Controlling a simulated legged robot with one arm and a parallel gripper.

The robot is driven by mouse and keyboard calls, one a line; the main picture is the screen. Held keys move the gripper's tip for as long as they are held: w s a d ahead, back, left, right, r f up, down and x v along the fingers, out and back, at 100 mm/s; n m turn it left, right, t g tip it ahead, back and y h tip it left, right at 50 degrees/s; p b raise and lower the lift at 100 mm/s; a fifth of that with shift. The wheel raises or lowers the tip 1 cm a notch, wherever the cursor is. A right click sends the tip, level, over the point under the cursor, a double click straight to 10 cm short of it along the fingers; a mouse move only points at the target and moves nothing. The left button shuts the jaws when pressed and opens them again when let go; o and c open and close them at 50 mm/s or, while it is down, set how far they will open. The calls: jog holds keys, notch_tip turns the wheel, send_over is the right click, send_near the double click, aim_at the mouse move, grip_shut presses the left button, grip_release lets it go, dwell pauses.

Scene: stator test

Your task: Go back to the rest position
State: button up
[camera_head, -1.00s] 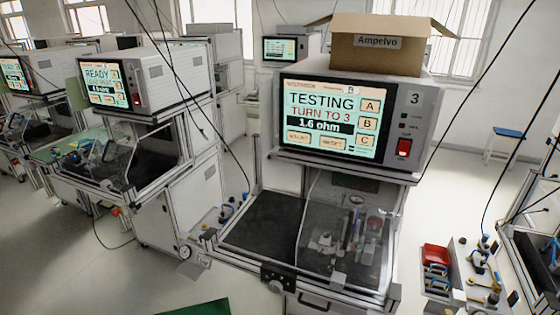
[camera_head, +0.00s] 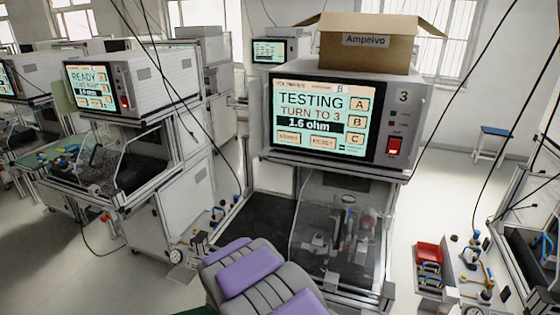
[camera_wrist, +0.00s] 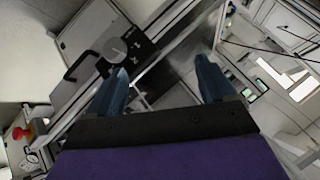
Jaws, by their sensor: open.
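My gripper (camera_wrist: 165,88) shows in the wrist view with its two blue-grey fingers apart and nothing between them. Past the fingers are the metal frame and a dark panel with a round dial (camera_wrist: 118,47), seen at a tilt. In the head view my purple and grey arm rises from the bottom centre, in front of test station 3, and hides part of its front edge; the fingers are not visible there. The station 3 tester (camera_head: 400,95) has a screen (camera_head: 322,122) reading "TESTING", "TURN TO 3" and "1.6 ohm". A clear cover (camera_head: 325,235) stands over parts below it.
An open cardboard box (camera_head: 368,48) marked "Ampelvo" sits on the tester. Another tester (camera_head: 140,85) at left reads "READY". A bench with a red bin (camera_head: 428,255) and tools stands at lower right. A blue stool (camera_head: 493,132) is at the back right. Cables hang in front.

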jog(key=s+d+r+n+g+y, duration=0.2)
jog(key=s+d+r+n+g, duration=0.25)
jog(key=s+d+r, duration=0.7)
jog(key=s+d+r+n+g+h, duration=0.1)
jog(key=s+d, duration=0.4)
jog(key=s, duration=0.5)
jog(key=s+d+r+n+g+b, duration=0.1)
jog(key=s+d+r+g, duration=0.2)
jog(key=s, duration=0.8)
jog(key=s+d+r+n+g+h+b, duration=0.1)
jog(key=s+d+r+n+g, duration=0.1)
jog(key=s+d, duration=0.4)
jog(key=s, duration=0.5)
jog(key=shift+s+d+r+h, duration=0.2)
jog(key=shift+d+r+h, duration=0.1)
jog(key=shift+d+r, duration=0.05)
